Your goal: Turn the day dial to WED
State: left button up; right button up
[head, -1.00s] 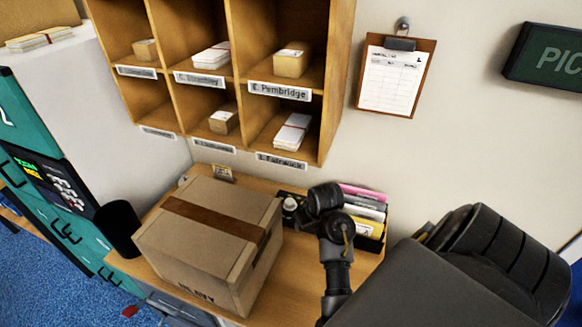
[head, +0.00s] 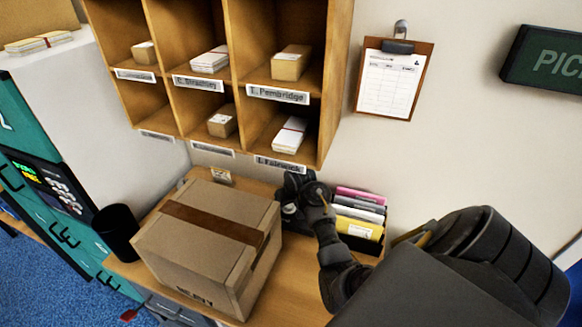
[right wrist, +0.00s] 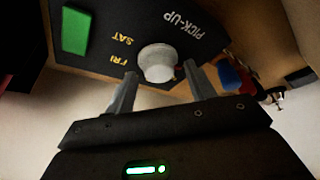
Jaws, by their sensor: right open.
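The day dial is a round white knob (right wrist: 158,63) on a dark panel (right wrist: 110,22) lettered PICK-UP, with FRI and SAT readable in the right wrist view. WED is not visible there, and I cannot tell which day the dial points to. My right gripper (right wrist: 161,78) is open, its fingertips on either side of the knob; contact is unclear. In the head view my right gripper (head: 294,190) is over the dark dial unit at the back of the desk and hides most of it. My left gripper is not in view.
A large taped carton (head: 205,240) stands on the desk just left of the dial unit. Colored folders (head: 358,212) stand close on its right. Wooden pigeonholes (head: 335,90) hang above. A green block (right wrist: 75,32) sits on the panel.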

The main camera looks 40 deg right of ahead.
jog(key=c, duration=1)
jog(key=shift+o, duration=0.2)
jog(key=shift+a+m+g+h, duration=0.1)
jog(key=shift+m+g+h, duration=0.35)
jog(key=shift+m, duration=1.15)
jog(key=o, duration=1)
jog(key=shift+w, duration=0.1)
jog(key=shift+c, duration=0.2)
